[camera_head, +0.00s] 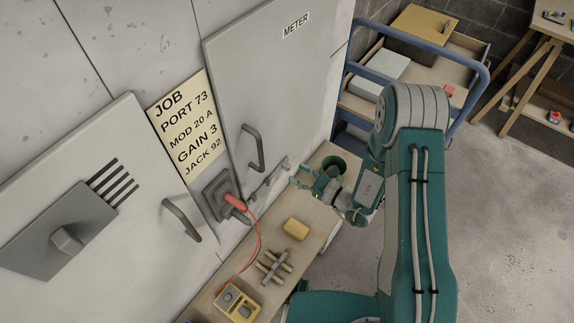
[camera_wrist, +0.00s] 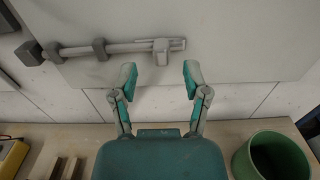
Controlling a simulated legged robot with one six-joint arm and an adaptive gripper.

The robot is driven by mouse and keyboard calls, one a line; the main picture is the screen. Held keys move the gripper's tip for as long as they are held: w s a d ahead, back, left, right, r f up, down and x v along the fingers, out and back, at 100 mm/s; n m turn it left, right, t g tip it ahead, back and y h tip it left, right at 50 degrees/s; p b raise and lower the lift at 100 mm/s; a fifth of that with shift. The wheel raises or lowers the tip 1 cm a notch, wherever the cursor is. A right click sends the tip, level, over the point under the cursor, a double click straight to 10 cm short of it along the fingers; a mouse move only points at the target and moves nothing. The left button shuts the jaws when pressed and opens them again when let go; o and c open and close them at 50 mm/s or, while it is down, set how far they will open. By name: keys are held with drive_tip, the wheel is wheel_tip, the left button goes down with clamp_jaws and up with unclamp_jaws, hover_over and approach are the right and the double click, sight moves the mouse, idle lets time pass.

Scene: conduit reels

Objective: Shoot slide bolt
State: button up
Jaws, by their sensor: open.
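The slide bolt (camera_head: 268,181) is a grey bar on the lower part of the METER door. In the wrist view the bolt bar (camera_wrist: 128,47) runs level through brackets, with a pale block-like knob (camera_wrist: 161,51) near its right end. A darker block (camera_wrist: 29,53) sits at the left end; I cannot tell whether the bar enters it. My gripper (camera_wrist: 159,78) is open and empty, its two teal fingers pointing at the door. The knob lies beyond and between the fingertips, apart from them. In the head view my gripper (camera_head: 303,177) is just right of the bolt.
The METER door (camera_head: 270,75) has a bar handle (camera_head: 253,148). A wooden bench (camera_head: 318,219) below holds a green bin (camera_head: 333,165), a yellow block (camera_head: 296,229), a grey cross-shaped part (camera_head: 273,266) and a yellow meter (camera_head: 236,304). A red cable plug (camera_head: 235,202) sits in a wall socket. A blue-railed cart (camera_head: 484,77) stands behind.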

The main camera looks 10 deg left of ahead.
sight(290, 168)
drive_tip(key=shift+x, duration=2.15)
drive_tip(key=shift+d, duration=0.15)
clamp_jaws()
